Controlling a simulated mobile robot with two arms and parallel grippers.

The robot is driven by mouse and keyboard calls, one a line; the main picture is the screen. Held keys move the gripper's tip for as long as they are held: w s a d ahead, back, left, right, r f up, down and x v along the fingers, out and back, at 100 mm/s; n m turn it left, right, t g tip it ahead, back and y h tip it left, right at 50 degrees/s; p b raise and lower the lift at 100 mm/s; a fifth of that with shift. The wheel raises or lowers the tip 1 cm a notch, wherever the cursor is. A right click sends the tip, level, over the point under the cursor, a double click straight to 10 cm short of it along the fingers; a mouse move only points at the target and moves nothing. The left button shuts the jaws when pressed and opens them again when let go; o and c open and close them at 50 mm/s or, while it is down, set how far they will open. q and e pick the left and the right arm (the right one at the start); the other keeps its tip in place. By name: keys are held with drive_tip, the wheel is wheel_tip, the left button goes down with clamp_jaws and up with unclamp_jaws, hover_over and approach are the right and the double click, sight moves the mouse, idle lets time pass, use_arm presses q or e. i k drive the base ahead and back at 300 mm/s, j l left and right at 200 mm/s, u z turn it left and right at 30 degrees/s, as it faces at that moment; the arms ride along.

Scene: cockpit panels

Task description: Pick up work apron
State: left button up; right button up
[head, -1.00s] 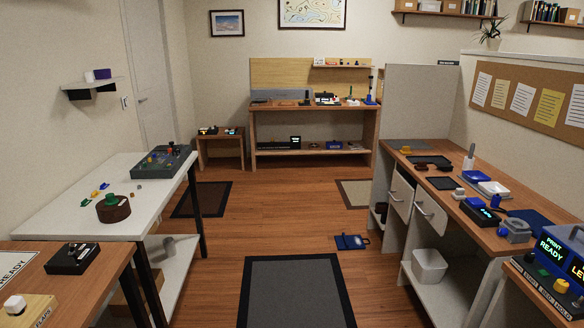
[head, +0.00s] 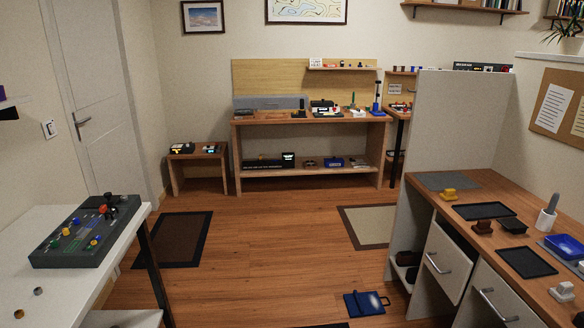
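A dark blue folded cloth item (head: 365,303) with a lighter patch lies flat on the wooden floor in the head view, low and right of the middle. It looks like the work apron. Its dark strap or loop shows at its right side. It lies just left of the right-hand desk and apart from it. Neither of my grippers shows in the head view.
A white table (head: 30,213) with a control panel (head: 86,232) stands at the left. A desk with drawers (head: 447,262) and a grey partition (head: 458,130) stand at the right. A workbench (head: 310,119) is at the back. Open floor (head: 270,255) lies between, with flat mats.

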sight(358, 305)
drive_tip(key=i+z, duration=0.15)
drive_tip(key=i, duration=0.35)
drive_tip(key=i+j+z, duration=0.2)
drive_tip(key=i, duration=0.25)
drive_tip(key=i+j+z, duration=0.15)
drive_tip(key=i, duration=0.35)
drive_tip(key=i+j+z, duration=0.2)
drive_tip(key=i, duration=0.3)
